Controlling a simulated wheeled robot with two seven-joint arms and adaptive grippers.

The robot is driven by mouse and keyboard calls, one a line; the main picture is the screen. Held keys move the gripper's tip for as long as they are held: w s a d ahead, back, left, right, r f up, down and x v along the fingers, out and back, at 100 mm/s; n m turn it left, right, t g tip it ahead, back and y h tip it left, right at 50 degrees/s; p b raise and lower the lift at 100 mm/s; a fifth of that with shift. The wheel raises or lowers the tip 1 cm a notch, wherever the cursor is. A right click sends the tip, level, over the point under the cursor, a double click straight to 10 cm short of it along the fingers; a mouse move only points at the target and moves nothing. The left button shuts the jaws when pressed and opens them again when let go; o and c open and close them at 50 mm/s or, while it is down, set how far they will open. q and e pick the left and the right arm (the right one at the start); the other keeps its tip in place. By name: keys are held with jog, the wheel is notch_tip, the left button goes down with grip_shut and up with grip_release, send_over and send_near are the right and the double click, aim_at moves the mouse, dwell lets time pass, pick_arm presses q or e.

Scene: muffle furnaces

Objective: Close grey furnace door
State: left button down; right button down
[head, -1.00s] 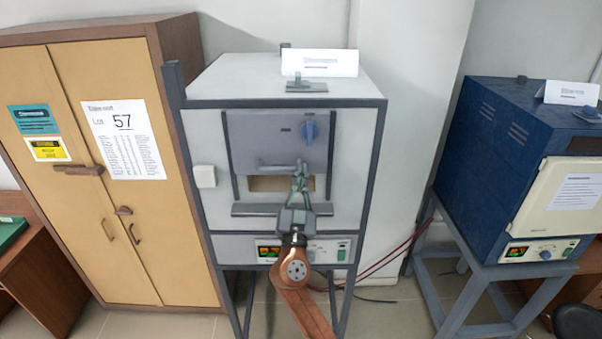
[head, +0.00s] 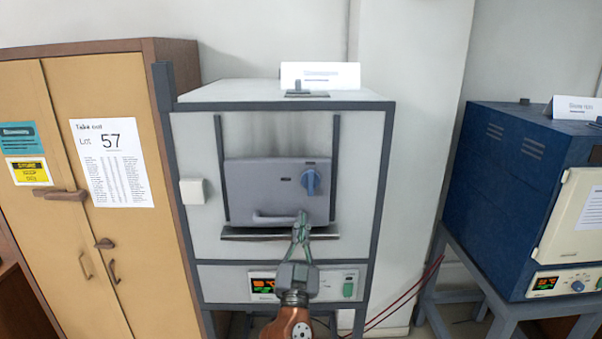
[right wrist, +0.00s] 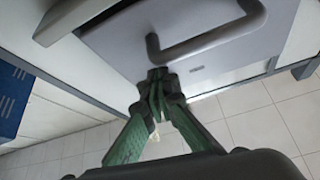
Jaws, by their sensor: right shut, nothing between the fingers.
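The grey furnace (head: 205,240) stands in the middle of the head view. Its grey sliding door (head: 262,180) is low in its two dark vertical rails, with its lower edge close to the ledge (head: 265,236). No opening shows beneath it. In the right wrist view the green fingers (right wrist: 157,78) are together beside the handle (right wrist: 215,42); contact is unclear. My left gripper is out of view.
A wooden cabinet (head: 60,240) stands close on the left. A blue furnace (head: 505,185) on a stand is to the right, with a gap between. A control panel (head: 330,283) sits below the ledge. Red cables (head: 410,295) hang at the right.

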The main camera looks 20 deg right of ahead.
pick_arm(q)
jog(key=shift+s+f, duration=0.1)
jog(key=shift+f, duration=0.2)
pick_arm(e)
jog(key=shift+f, duration=0.4)
